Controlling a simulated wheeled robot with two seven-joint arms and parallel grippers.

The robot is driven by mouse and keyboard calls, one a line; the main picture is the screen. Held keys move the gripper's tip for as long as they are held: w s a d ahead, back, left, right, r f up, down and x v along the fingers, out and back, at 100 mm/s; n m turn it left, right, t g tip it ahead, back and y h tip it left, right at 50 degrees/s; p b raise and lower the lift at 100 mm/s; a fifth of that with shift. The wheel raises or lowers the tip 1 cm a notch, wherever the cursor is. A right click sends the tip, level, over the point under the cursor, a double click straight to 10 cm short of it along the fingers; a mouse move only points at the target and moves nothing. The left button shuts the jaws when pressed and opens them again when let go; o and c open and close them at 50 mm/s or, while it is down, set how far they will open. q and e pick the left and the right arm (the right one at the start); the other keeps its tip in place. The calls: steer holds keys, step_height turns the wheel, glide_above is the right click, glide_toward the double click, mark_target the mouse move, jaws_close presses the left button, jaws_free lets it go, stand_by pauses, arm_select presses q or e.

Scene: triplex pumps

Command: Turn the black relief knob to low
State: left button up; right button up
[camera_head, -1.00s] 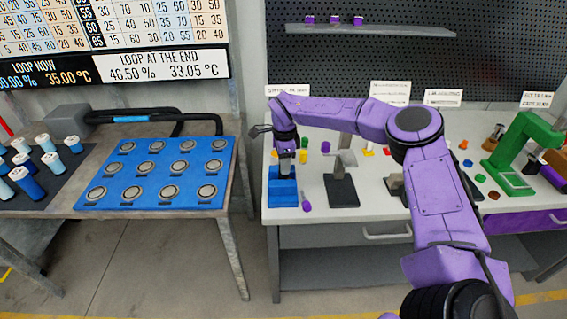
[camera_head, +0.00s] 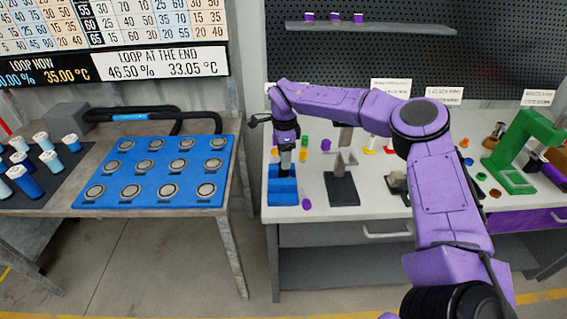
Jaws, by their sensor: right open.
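My right arm reaches from the lower right across the white bench. My right gripper (camera_head: 286,172) points down at the blue open-topped block (camera_head: 283,198) at the bench's left end. It is open; its fingertips are small and dark, and I cannot tell whether they touch anything in or behind the block. I cannot make out a black relief knob for certain; it may be hidden or too small here. My left gripper is not in view.
A dark stand (camera_head: 342,190) is right of the blue block, with a small purple piece (camera_head: 307,204) between them. A green press (camera_head: 518,150) stands at the right. A wooden table (camera_head: 225,205) on the left holds a blue tray (camera_head: 147,201) of round metal discs and several capped bottles.

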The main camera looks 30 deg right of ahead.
step_height(320, 180, up, 8)
steer(key=b, duration=0.1)
steer(key=shift+f, duration=0.2)
